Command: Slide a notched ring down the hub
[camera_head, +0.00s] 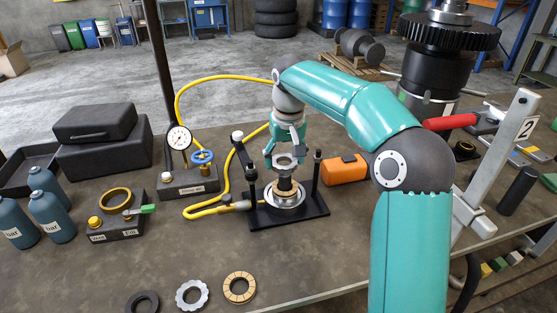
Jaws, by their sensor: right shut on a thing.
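My right gripper (286,152) reaches down from above, shut on a grey notched ring (287,163). The ring is held level over the hub (286,187), which stands upright on a black base plate (316,206). The ring is at the hub's top; I cannot tell whether it is around the tip or just above it. Another silver notched ring (180,298) lies flat on the table at the front, beside a bronze ring (253,289) and a dark ring (131,304). My left gripper is not in view.
A yellow hose (232,78) arches behind the hub to a gauge box (188,188). An orange case (345,170) lies close on the right. Blue bottles (48,180) and a button box (115,231) stand left. The table's front middle is mostly clear.

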